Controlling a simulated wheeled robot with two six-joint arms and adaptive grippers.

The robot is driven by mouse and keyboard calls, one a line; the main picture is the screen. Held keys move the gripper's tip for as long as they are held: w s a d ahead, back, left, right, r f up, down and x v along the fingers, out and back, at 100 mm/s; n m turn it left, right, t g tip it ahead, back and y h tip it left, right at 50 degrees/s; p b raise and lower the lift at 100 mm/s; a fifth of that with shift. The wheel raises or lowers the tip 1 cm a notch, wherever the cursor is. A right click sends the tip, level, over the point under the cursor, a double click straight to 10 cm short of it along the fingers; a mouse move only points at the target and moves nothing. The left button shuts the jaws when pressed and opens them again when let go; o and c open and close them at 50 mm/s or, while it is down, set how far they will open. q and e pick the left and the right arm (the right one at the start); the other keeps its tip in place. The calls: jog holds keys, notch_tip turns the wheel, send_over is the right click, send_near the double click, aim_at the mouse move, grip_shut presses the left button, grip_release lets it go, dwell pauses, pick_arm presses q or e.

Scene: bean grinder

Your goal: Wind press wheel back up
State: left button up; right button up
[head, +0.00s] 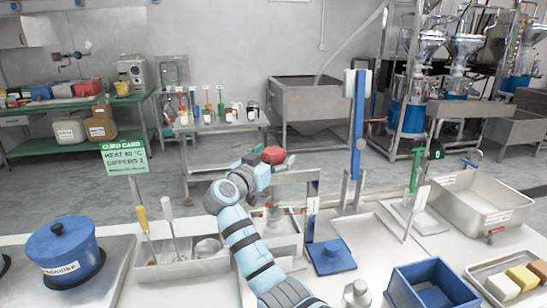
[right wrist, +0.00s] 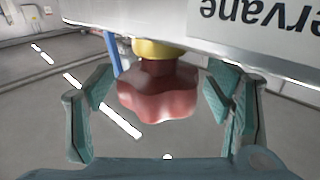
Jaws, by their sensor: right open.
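A red lobed wheel (right wrist: 158,95) with a yellow collar (right wrist: 152,48) above it shows large in the right wrist view, next to a pale beam with upside-down lettering. In the head view the red wheel (head: 274,155) shows at the end of my right arm. My right gripper (head: 268,163) is open around it. In the right wrist view the teal fingers of my right gripper (right wrist: 158,88) stand on either side of the wheel, with visible gaps. Whether a fingertip touches it further in, I cannot tell. My left gripper is not in view.
A blue lidded pot (head: 65,250) stands at the left. A green card (head: 124,157) stands behind a metal tray of tools. A blue square plate (head: 331,257), a blue open box (head: 430,288) and a steel basin (head: 480,200) lie to the right. A tall blue lever (head: 358,125) rises near the centre.

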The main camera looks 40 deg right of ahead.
jog(key=c, duration=1.2)
jog(key=shift+t, duration=0.3)
jog(key=n+t+y+p, duration=0.1)
jog(key=n+t, duration=0.1)
jog(key=n+t+y+p, duration=0.2)
jog(key=t, duration=0.1)
jog(key=shift+s+r+n+y, duration=0.15)
jog(key=shift+n+y, duration=0.15)
jog(key=n+t+y+p, duration=0.3)
jog(key=n+t+y, duration=0.1)
jog(key=y, duration=0.1)
jog(key=shift+y, duration=0.3)
jog(key=shift+o, duration=0.2)
jog(key=n+t+y+p, duration=0.1)
jog(key=n+y+p, duration=0.1)
jog(key=y, duration=0.1)
jog(key=shift+t, duration=0.3)
jog(key=shift+n+y+p, duration=0.9)
jog(key=shift+y+p, duration=0.2)
jog(key=shift+p, duration=0.05)
